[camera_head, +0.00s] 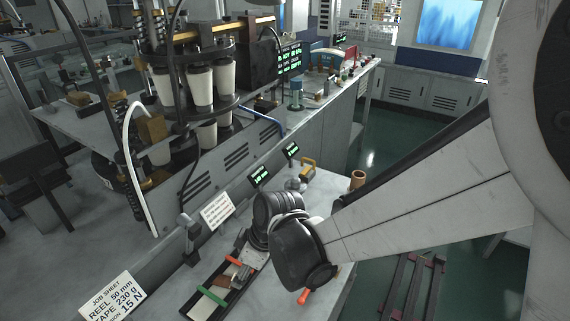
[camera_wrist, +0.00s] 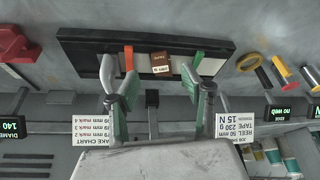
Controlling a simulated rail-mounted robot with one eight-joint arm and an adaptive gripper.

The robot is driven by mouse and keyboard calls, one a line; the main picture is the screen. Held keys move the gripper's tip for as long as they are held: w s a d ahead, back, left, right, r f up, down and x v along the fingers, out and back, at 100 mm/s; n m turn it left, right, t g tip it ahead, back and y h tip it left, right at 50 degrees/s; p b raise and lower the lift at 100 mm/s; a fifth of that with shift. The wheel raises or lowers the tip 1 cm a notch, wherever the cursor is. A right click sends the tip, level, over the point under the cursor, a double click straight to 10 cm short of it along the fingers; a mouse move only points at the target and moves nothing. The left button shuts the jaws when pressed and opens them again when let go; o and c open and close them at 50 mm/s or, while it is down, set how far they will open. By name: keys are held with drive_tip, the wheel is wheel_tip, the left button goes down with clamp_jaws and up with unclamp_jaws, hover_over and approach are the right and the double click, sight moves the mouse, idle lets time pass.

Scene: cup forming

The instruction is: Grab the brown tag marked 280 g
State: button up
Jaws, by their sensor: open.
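A small brown tag (camera_wrist: 161,62) with a pale printed patch lies in a long black tray (camera_wrist: 75,47) in the wrist view. Its print appears upside down, and I cannot read a weight on it. An orange-red strip (camera_wrist: 129,58) and a green strip (camera_wrist: 197,63) lie on either side of it. My gripper (camera_wrist: 160,80) is open, its fingers spread to the left and right, with the tag seen between and beyond them. I see no contact with it. The tray (camera_head: 190,311) also shows in the head view, where my arm partly covers the area.
A job sheet (camera_head: 112,298) reading reel 50 mm, tape 230 g and 15 N stands left of the tray. Another card (camera_head: 217,210) and small displays (camera_head: 259,177) stand behind. A red object (camera_wrist: 14,45) and yellow-ended cylinders (camera_wrist: 282,71) flank the tray.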

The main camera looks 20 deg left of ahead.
sight(225, 278)
drive_tip(key=b+x, duration=0.2)
drive_tip(key=x, duration=0.3)
drive_tip(key=shift+f+b, duration=0.25)
drive_tip(key=shift+b, duration=0.15)
drive_tip(key=shift+r, duration=0.1)
drive_tip(key=c, duration=1)
